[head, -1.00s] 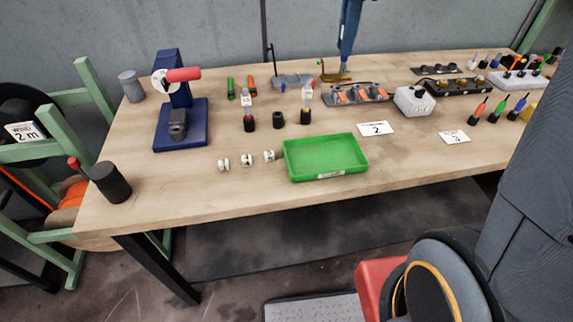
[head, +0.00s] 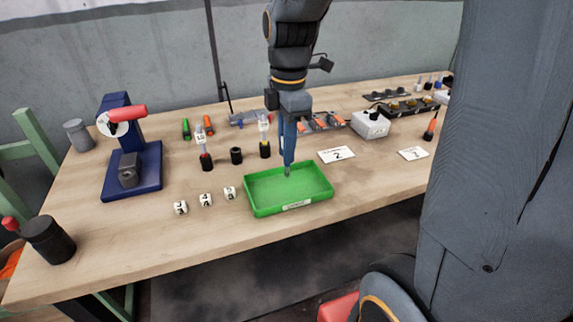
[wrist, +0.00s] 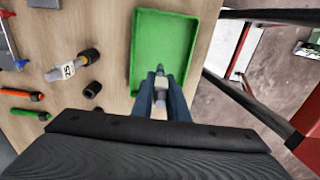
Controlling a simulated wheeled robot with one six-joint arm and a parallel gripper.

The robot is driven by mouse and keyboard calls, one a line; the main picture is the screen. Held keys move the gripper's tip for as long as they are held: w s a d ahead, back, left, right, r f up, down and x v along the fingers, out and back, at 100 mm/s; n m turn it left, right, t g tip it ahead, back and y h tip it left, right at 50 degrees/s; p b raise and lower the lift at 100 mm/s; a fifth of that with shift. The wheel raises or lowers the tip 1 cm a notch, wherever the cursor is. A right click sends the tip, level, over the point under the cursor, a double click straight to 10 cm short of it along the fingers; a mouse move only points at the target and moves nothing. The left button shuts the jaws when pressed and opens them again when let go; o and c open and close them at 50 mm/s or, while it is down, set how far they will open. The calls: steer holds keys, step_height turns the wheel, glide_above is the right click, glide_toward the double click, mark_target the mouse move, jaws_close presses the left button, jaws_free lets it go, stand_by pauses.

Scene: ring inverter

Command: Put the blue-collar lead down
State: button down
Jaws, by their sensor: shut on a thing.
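My gripper (head: 287,170) points down over the green tray (head: 262,211) in the head view. In the wrist view, the fingers of my gripper (wrist: 160,92) are shut on a small lead (wrist: 161,83) with a pale sleeve and a grey tip. I take it for the blue-collar lead, but no blue collar shows; the fingers hide part of it. The tray (wrist: 147,50) lies beneath it and its visible floor is empty. I cannot tell whether the lead touches the floor.
Two tagged leads (head: 205,155) (head: 265,142) stand left of the tray, with a black cup (head: 236,156) between them. Small numbered white pieces (head: 206,199) lie at the tray's left. A blue press (head: 131,170) stands farther left. A white card (head: 336,154) lies right of the tray.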

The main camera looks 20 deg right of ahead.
steer(key=shift+f, duration=2.2)
steer(key=shift+f, duration=0.1)
steer(key=c, duration=1.7)
jaws_free()
steer(key=shift+c, duration=0.2)
step_height(320, 180, up, 12)
steer(key=shift+d+r+b, duration=0.15)
steer(key=shift+b, duration=0.3)
steer(key=shift+s, duration=0.1)
